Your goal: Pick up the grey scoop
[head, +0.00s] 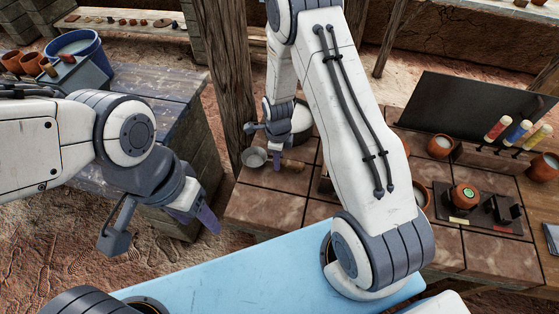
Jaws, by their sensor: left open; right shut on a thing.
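The grey scoop (255,157) is at the left end of the tiled worktop, its round grey bowl facing up. A short tan handle seems to extend to the right from it. My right gripper (278,150) is over the scoop, its fingers reaching down between bowl and handle, and it is shut on the scoop. I cannot tell whether the scoop is clear of the tiles. My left gripper (160,234) is open and empty, with its fingers spread wide, in front of the weathered wooden bench and far from the scoop.
A wooden post (228,75) rises left of the worktop (265,208). Clay pots (438,146), coloured tubes (518,131) and a dark panel (465,112) are at the right. A blue bucket (78,50) is upper left.

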